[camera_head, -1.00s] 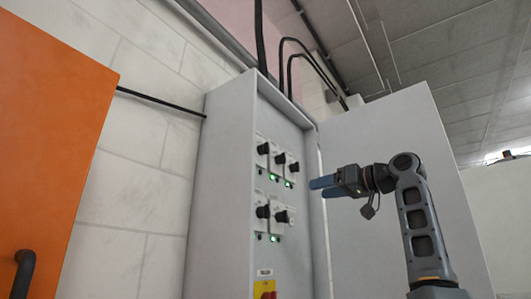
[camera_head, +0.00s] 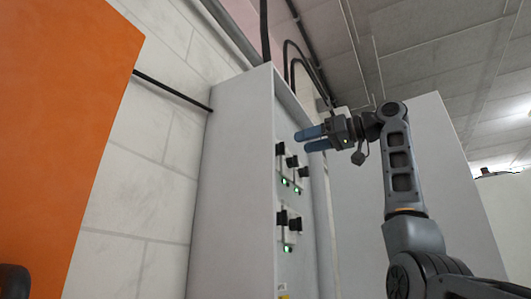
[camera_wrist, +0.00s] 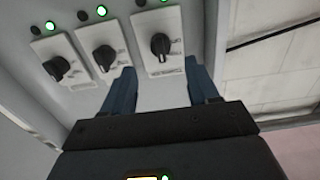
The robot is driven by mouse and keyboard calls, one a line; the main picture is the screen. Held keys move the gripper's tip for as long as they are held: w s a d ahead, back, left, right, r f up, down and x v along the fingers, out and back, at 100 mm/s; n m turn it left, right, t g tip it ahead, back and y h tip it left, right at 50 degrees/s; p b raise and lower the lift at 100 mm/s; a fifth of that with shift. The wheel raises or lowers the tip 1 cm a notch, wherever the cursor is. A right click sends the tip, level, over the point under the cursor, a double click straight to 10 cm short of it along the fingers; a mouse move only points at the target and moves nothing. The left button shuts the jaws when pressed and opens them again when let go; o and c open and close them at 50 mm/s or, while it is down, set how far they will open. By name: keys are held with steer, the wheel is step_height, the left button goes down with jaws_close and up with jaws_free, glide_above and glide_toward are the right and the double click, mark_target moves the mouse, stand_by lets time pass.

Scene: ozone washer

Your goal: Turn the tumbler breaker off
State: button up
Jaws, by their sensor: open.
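The open grey cabinet (camera_head: 232,190) holds black rotary switches on white plates. In the head view an upper group (camera_head: 292,161) and a lower group (camera_head: 289,219) show, with green lights. I cannot tell which is the tumbler breaker. My gripper (camera_head: 304,140) is open and empty, its blue fingers pointing left at the upper group's height. In the wrist view a right switch (camera_wrist: 160,45), a middle switch (camera_wrist: 105,57) and a left switch (camera_wrist: 58,68) show. The right switch lies ahead between my fingertips (camera_wrist: 160,68), seemingly apart from them; its handle is nearly upright.
The cabinet's open door (camera_head: 410,190) stands behind my arm on the right. An orange panel (camera_head: 70,130) with a dark handle is at the left. Black cables (camera_head: 290,55) run above the cabinet. A yellow label (camera_head: 283,296) is cut off at the bottom edge.

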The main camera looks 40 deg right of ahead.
mark_target(282, 147)
steer(key=shift+p+x, duration=1.25)
steer(key=shift+x, duration=2.95)
steer(key=c, duration=1)
